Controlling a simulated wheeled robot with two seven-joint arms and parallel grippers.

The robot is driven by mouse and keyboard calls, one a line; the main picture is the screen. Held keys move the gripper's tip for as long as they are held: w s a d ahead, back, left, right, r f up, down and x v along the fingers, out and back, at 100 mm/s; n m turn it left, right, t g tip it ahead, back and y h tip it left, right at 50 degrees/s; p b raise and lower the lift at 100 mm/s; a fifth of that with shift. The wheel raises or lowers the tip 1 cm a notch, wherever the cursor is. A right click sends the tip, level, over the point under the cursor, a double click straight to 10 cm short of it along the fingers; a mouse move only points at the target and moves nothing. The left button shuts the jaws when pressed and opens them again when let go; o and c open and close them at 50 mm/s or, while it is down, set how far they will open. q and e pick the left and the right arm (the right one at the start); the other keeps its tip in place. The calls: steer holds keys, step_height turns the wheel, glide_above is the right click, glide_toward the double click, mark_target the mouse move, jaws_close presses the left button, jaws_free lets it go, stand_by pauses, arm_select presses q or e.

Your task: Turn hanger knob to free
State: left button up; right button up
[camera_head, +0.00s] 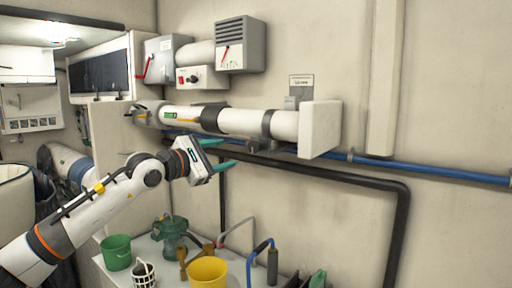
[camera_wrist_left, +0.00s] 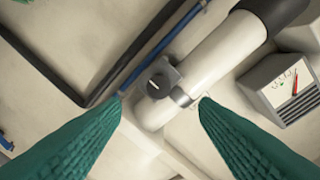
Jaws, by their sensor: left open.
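A dark round knob (camera_wrist_left: 158,86) sits on a grey bracket beside a metal clamp (camera_wrist_left: 181,97) on the white pipe (camera_wrist_left: 205,72) in the left wrist view. A pale mark line shows on the knob's face. In the head view the clamp (camera_head: 268,124) rings the white pipe (camera_head: 235,121) near its right end; the knob cannot be made out clearly there. My left gripper (camera_head: 229,152) is open and empty, below the pipe and left of the clamp. In the left wrist view its green fingers (camera_wrist_left: 159,101) spread either side of the knob, apart from it. My right gripper is out of view.
A blue pipe (camera_head: 415,172) and a black pipe (camera_head: 340,177) run below the white pipe. A white block (camera_head: 320,129) ends it at right. A gauge box (camera_head: 240,45) hangs above. Green (camera_head: 117,254) and yellow (camera_head: 208,273) buckets stand on the bench below.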

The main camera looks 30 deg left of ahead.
mark_target(252, 148)
arm_select(q)
steer(key=w+p, duration=0.1)
steer(key=w, duration=0.2)
steer(key=w+d+p, duration=0.1)
steer(key=w, duration=0.2)
steer(key=w+d+p, duration=0.1)
steer(key=w+p, duration=0.1)
steer(key=w, duration=0.1)
steer(key=shift+w+r, duration=0.1)
steer(key=shift+r, duration=0.05)
steer(key=shift+w+d, duration=0.15)
steer(key=shift+w, duration=0.3)
